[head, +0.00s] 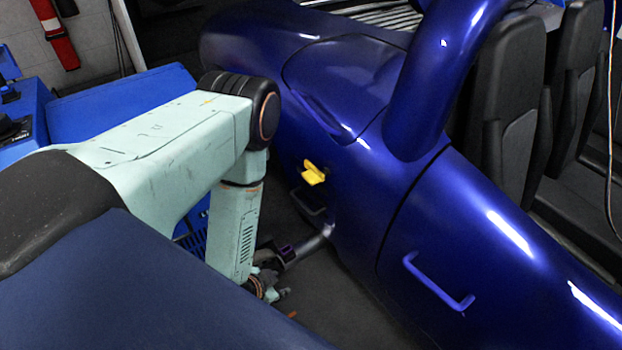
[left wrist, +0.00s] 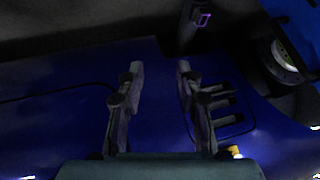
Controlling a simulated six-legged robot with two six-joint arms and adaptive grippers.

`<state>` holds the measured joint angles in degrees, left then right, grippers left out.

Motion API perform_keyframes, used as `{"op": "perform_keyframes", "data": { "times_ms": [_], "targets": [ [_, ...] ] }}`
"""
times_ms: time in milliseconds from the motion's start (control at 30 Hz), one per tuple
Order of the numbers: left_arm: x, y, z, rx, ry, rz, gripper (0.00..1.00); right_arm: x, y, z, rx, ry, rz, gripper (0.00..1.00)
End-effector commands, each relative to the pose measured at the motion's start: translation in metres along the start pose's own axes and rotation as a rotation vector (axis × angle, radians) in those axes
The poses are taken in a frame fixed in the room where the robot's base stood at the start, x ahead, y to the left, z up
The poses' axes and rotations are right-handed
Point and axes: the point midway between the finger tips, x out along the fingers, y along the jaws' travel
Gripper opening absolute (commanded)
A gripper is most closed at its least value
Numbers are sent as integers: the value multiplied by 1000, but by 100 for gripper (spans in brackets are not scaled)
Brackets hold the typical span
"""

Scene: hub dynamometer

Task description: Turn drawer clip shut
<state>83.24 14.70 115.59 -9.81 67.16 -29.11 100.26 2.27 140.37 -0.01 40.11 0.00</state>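The yellow clip (head: 314,173) sticks out from the lower side of the dark blue car body. Below it is a small dark recess with a grey handle (head: 309,204), perhaps the drawer. In the left wrist view, a yellow piece (left wrist: 236,152) shows at the bottom, partly hidden by the gripper's base. My left gripper (head: 278,290) is low beside the car body, below and left of the clip and apart from it. Its fingers (left wrist: 158,82) are spread with nothing between them. My right gripper is not in view.
A grey tube with a purple-marked end (head: 288,250) reaches from under the car body close to my left gripper. The blue car body (head: 480,230) has a blue bar handle (head: 438,283). Black seats (head: 508,100) stand at right.

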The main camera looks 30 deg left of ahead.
Motion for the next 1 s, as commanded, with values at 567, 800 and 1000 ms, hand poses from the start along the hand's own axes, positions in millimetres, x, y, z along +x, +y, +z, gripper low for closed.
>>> {"op": "perform_keyframes", "data": {
  "times_ms": [567, 800, 1000],
  "targets": [
    [-18, -114, -168, 1028, 601, -789, 36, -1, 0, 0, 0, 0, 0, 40],
    [-13, -117, -178, 1085, 586, -823, 36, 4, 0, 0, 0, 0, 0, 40],
    [6, -126, -202, 1082, 586, -824, 36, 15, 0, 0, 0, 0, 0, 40]
  ]
}}
